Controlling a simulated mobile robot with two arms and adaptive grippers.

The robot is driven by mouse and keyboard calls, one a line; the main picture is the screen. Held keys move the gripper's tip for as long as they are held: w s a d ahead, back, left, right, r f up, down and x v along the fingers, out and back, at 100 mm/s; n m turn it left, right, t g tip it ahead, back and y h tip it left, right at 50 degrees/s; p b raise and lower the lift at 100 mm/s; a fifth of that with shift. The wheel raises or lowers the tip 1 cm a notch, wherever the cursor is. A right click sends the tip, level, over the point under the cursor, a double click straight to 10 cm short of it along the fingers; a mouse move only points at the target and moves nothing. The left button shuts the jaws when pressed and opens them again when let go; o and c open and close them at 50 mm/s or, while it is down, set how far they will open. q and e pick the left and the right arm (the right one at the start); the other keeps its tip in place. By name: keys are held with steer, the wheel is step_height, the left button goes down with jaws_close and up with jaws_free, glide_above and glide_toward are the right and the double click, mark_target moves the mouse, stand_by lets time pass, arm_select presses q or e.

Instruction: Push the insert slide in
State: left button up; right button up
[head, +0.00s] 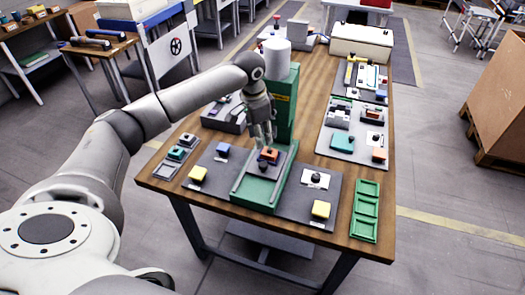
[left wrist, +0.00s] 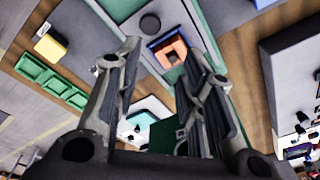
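The insert slide (head: 259,168) is a dark grey plate in a green fixture (head: 257,192) at the near middle of the table. It carries an orange block (head: 269,154) and a black round knob (head: 262,167) nearer the front. In the left wrist view the orange block (left wrist: 170,50) and black knob (left wrist: 149,22) show beyond the fingertips. My left gripper (head: 263,138) points down just behind and above the orange block. In the left wrist view the left gripper (left wrist: 158,68) has its fingers spread, with nothing held between them. My right gripper is not in view.
A tall green column (head: 283,100) stands right behind my left gripper. A green tray (head: 364,211) lies at the right front corner. Part trays line the right edge.

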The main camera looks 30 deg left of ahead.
arm_select(q)
steer(key=t+h+p, duration=0.1)
steer(key=t+h, duration=0.1)
glide_toward(262, 164)
step_height(262, 164, up, 2)
steer(key=s, duration=0.1)
steer(key=p+x, duration=0.2)
steer(key=x, duration=0.9)
steer(key=shift+w+a, duration=0.1)
steer(key=shift+a, duration=0.05)
jaws_close()
